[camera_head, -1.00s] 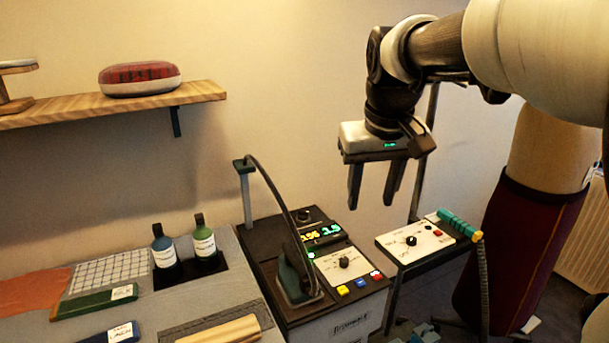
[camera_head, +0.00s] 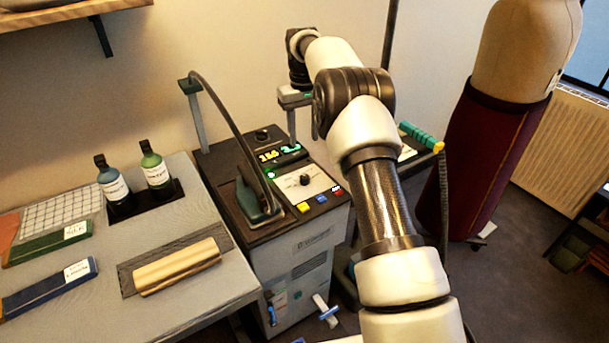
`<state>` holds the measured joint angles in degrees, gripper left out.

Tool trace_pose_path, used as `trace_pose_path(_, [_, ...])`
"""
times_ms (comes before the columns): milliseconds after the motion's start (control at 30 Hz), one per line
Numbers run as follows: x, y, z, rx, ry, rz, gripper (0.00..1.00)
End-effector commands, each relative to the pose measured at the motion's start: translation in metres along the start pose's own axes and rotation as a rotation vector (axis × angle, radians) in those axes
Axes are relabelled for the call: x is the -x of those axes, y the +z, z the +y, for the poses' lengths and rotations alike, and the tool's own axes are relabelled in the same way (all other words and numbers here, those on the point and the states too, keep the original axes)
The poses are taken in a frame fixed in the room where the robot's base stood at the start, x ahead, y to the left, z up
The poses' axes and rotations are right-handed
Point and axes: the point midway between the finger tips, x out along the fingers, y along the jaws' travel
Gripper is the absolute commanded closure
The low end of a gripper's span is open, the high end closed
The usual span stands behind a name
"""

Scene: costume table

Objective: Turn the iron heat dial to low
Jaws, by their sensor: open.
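A black dial (camera_head: 306,180) sits on a white panel there, in front of lit displays (camera_head: 279,153). The markings around the dial are too small to read. Another black knob (camera_head: 262,135) is at the back of the station top. My gripper (camera_head: 303,128) is open and empty, fingers down, over the back right of the station, beyond the dial. My forearm partly hides the gripper.
Yellow, blue and red buttons (camera_head: 321,198) line the station's front edge. A cord post (camera_head: 195,112) stands at its back left. A second unit with a teal handle (camera_head: 421,136) is mostly behind my arm.

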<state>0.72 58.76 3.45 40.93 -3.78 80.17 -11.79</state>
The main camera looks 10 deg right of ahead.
Motion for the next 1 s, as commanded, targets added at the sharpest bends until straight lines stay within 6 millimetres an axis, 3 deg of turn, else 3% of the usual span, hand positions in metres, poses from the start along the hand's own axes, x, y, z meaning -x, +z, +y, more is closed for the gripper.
trace_pose_path(300, [-0.071,0.002,-0.001,0.0,-0.002,-0.006,0.57])
trace_pose_path(600, [-0.13,0.001,0.0,-0.001,-0.001,-0.003,0.57])
trace_pose_path(800, [-0.15,0.001,0.0,-0.001,0.0,0.0,0.57])
trace_pose_path(1000, [-0.155,0.001,0.0,-0.001,0.0,0.0,0.57])
